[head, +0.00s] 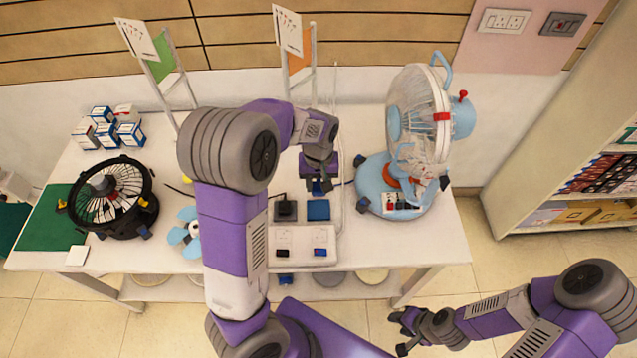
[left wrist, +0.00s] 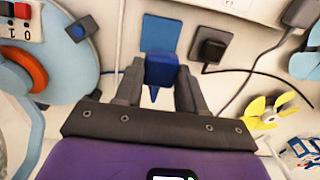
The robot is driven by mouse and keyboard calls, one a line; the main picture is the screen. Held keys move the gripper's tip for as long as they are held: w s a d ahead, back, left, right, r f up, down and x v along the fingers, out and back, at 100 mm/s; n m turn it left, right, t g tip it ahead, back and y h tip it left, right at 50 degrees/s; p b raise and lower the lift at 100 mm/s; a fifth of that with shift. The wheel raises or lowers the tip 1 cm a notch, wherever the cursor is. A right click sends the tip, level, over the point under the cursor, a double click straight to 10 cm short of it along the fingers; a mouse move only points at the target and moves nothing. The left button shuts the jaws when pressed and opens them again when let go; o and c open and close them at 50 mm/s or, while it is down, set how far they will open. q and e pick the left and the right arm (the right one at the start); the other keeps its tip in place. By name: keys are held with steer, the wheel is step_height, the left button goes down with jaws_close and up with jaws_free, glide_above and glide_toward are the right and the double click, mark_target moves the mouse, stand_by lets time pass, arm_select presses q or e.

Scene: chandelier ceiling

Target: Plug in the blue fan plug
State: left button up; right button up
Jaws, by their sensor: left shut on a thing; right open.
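My left gripper (head: 318,186) is shut on the blue plug, which shows between the fingers in the left wrist view (left wrist: 161,70). It holds the plug close to a flat blue square (head: 318,210) on the white socket board (head: 303,258). The blue square also shows just beyond the plug in the left wrist view (left wrist: 160,33). I cannot tell whether plug and square touch. The blue fan (head: 376,190) stands upright to the right of the gripper. My right gripper (head: 401,333) is open and empty, in front of the table on the right.
A black square piece (head: 285,209) with a cord sits left of the blue square. A black fan (head: 118,198) and small boxes (head: 108,128) are at the table's left. White sign stands (head: 298,60) rise behind. The table's right front corner is clear.

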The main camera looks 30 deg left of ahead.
arm_select(q)
steer(key=d+f+m, duration=0.2)
steer(key=d, duration=0.4)
steer(key=s+d+f+m, duration=0.1)
steer(key=d+m, duration=0.1)
steer(key=d, duration=0.4)
steer(key=s+d+f+m, duration=0.1)
steer(key=d+f+m, duration=0.1)
steer(key=d, duration=0.4)
steer(key=shift+s+d+f, duration=0.1)
steer(key=shift+d+f, duration=0.2)
steer(key=shift+d, duration=0.1)
steer(key=shift+a, duration=0.15)
arm_select(e)
steer(key=shift+a, duration=0.1)
